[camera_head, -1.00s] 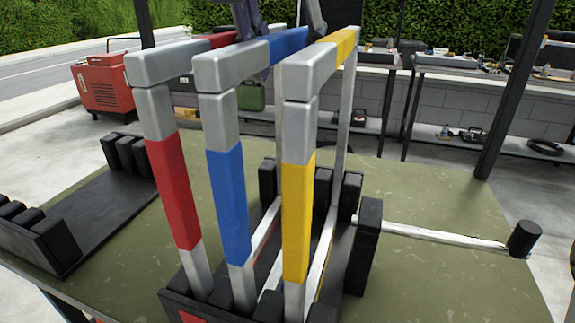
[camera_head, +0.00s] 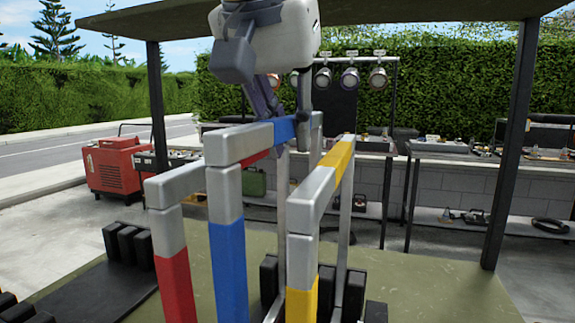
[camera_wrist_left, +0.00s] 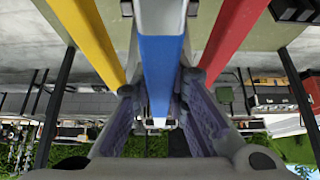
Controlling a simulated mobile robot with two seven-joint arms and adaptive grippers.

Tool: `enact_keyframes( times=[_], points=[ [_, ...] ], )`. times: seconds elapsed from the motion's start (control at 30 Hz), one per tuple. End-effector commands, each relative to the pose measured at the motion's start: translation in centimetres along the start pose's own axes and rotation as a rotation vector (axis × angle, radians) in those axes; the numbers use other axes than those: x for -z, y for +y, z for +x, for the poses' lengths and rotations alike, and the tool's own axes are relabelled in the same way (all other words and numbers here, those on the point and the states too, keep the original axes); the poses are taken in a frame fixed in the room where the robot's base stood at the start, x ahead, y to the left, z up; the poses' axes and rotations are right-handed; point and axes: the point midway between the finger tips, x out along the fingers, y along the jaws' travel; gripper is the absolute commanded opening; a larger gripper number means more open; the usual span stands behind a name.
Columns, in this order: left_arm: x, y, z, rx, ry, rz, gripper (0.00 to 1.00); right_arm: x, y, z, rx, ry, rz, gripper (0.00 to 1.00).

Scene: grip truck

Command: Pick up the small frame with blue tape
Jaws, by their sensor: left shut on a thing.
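The frame with blue tape (camera_head: 229,270) is an upright silver metal frame in the middle of the head view. Its top bar stands higher than those of the red-taped frame (camera_head: 175,285) and the yellow-taped frame (camera_head: 301,303) on either side. My left gripper (camera_head: 284,120) is shut on the blue-taped part of its top bar. In the left wrist view, the blue bar (camera_wrist_left: 162,60) runs between the fingers (camera_wrist_left: 162,100). The lower end of the blue frame is outside the head view. My right gripper is not seen.
The red and yellow frames stand close on both sides. Black rack posts (camera_head: 269,282) rise from the green table (camera_head: 430,290). Dark canopy posts (camera_head: 508,150) stand at the sides. A red machine (camera_head: 112,165) and workbenches (camera_head: 450,152) are farther back.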

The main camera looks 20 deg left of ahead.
Motion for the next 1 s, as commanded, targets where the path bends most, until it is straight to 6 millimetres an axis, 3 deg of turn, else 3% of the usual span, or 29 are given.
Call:
enact_keyframes(
  times=[0.03, 0.43, 0.7, 1.0],
  points=[
    [0.8, 0.1, -1.6, 0.001, 0.015, -0.003, 0.0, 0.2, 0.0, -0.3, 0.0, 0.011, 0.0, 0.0],
    [6.1, 0.2, -9.8, 0.0, 0.01, 0.0, 0.0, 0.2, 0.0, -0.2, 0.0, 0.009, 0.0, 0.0],
    [7.5, 0.0, -11.8, 0.001, 0.005, -0.001, 0.0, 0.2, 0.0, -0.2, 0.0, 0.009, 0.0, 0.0],
    [7.7, 0.0, -12.3, 0.0, 0.006, 0.002, 0.0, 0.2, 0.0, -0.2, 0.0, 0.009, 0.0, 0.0]
  ],
)
